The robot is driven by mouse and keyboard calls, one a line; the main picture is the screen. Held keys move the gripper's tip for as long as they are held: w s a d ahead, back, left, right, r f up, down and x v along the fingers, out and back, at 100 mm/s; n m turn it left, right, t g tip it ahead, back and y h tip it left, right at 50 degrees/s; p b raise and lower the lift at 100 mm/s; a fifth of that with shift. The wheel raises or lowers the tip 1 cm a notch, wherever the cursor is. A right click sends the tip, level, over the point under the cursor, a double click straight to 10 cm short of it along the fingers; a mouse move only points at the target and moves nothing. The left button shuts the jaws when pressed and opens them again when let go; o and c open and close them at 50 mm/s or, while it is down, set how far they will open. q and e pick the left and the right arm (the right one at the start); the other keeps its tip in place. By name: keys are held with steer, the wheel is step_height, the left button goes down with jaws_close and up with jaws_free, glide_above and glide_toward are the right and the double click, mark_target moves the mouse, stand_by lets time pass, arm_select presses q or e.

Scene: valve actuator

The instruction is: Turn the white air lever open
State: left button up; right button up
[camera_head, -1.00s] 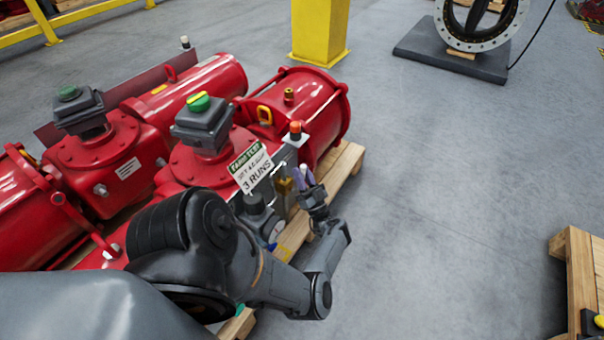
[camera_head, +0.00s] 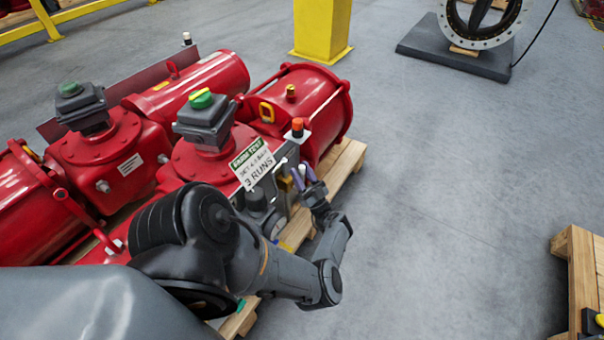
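My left gripper (camera_head: 303,176) has purple-tipped fingers, which show a small gap between them. It is at the near right end of the front red actuator (camera_head: 205,160), beside the small air fittings behind the sign. A small pale piece (camera_head: 281,164) shows just left of the fingertips and may be the white air lever; it is too small to be sure. I see nothing held between the fingers, and cannot tell whether they touch the fittings. My forearm and wrist hide part of the lower fittings. My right gripper is not in view.
A paper sign (camera_head: 252,165) reading "3 RUNS" stands close left of the gripper. An orange-red button (camera_head: 297,128) is just above it. The actuators rest on a wooden pallet (camera_head: 345,160). Another pallet (camera_head: 578,262) stands at right. The grey floor between is clear.

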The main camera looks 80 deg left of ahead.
arm_select(q)
steer(key=shift+o, duration=0.2)
steer(key=shift+f, duration=0.1)
steer(key=v, duration=1)
steer(key=shift+d+f, duration=0.2)
steer(key=shift+w, duration=0.1)
steer(key=shift+r, duration=0.1)
